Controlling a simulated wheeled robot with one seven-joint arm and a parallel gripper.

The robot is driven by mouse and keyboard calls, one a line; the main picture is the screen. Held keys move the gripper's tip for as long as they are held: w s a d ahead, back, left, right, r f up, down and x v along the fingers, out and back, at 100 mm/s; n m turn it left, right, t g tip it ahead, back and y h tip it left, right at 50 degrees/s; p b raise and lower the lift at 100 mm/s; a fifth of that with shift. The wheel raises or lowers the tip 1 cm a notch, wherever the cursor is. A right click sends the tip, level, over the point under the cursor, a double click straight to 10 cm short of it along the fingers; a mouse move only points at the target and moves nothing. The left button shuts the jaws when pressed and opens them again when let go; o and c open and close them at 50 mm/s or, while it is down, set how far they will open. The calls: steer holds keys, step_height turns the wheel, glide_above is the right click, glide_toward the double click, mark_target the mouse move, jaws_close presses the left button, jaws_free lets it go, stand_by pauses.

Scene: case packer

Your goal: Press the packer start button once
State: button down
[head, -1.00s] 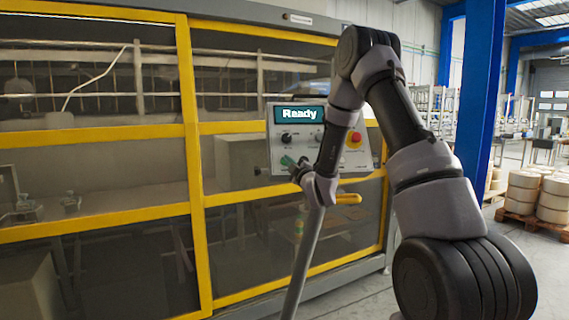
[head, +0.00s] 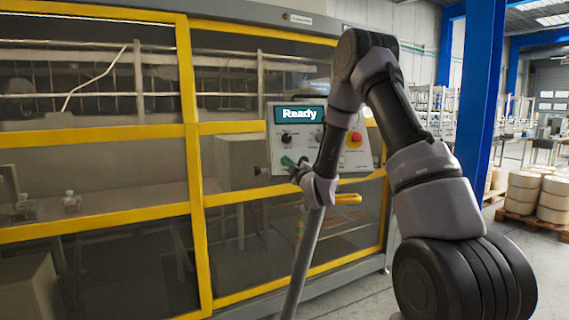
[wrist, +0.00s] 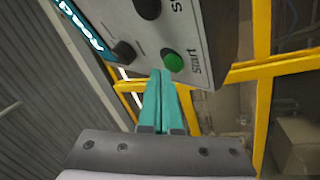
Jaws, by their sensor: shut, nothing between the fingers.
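The control panel (head: 277,150) has a screen reading "Ready", a dark knob and a red emergency stop on yellow. In the wrist view the green start button (wrist: 173,62) sits on the panel beside the word "Start". My gripper (wrist: 161,72) has teal fingers, shut and empty, with the tips just short of the green button in that picture. I cannot tell whether they touch it. In the head view my gripper (head: 287,161) is at the panel's lower left, and my arm hides part of the panel and the button.
The packer's yellow-framed guard (head: 196,160) with dark windows stands behind and left of the panel. A yellow handle (head: 348,198) juts out below the panel. A blue pillar (head: 478,100) and a pallet of white rolls (head: 524,192) are at the right.

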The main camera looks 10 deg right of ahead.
steer(key=shift+w+f, duration=0.25)
steer(key=shift+w, duration=0.15)
stand_by(0.7)
steer(key=shift+s, duration=0.1)
steer(key=shift+s+r, duration=0.4)
steer(key=shift+s, duration=0.2)
steer(key=shift+s, duration=0.1)
steer(key=shift+s+r, duration=0.4)
steer(key=shift+s, duration=0.3)
steer(key=shift+s+r, duration=0.45)
steer(key=shift+s, duration=0.25)
steer(key=shift+s+r, duration=0.4)
steer(key=shift+s, duration=0.3)
